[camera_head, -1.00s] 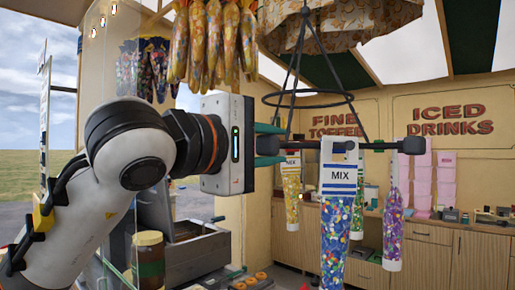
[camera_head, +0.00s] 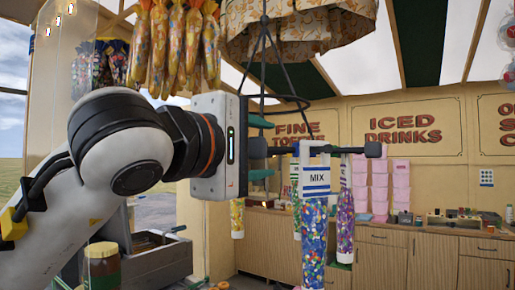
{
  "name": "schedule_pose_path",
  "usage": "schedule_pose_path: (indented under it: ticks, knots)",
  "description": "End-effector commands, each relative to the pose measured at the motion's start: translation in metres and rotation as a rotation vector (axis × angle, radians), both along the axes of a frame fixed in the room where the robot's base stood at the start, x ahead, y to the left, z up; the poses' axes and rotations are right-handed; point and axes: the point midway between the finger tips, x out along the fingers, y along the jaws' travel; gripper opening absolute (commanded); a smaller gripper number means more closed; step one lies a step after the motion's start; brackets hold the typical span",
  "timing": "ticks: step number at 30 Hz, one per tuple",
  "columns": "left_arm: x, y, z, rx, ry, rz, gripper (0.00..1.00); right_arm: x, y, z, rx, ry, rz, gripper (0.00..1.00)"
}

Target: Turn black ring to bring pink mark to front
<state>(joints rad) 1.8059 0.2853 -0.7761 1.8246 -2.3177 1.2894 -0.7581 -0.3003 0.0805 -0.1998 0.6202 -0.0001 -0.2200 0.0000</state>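The black ring (camera_head: 290,98) hangs on dark rods below the patterned canopy; its left side is partly hidden behind my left gripper. A dark bar with a knob (camera_head: 373,150) at its right end lies in front, below the ring. Its left knob (camera_head: 257,147) sits between the green fingers of my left gripper (camera_head: 261,148), with gaps above and below. That gripper is open. A bag labelled MIX (camera_head: 315,225) hangs from the bar, with more sweet bags behind it. I see no pink mark on the ring. My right gripper is not in view.
Bags of sweets (camera_head: 175,50) hang at upper left, close above my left arm. A jar (camera_head: 103,266) and a grey metal box (camera_head: 155,262) stand below. Wooden cabinets (camera_head: 440,262) with pink boxes (camera_head: 380,185) line the back wall.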

Motion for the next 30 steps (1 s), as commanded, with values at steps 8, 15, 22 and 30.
schedule_pose_path:
  ticks: [8, 15, 22, 30]
  knots:
    - [-0.005, 0.004, -0.001, -0.001, -0.002, 0.001, 0.53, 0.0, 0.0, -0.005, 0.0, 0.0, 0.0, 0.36]
    - [-0.031, 0.025, -0.002, -0.002, -0.005, 0.001, 0.53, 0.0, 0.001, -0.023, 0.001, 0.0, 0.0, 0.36]
    - [-0.056, 0.045, -0.001, -0.002, -0.005, 0.003, 0.53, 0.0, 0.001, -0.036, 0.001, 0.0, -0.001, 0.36]
    - [-0.078, 0.062, 0.0, -0.002, -0.002, 0.001, 0.53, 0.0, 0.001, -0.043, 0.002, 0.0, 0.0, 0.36]
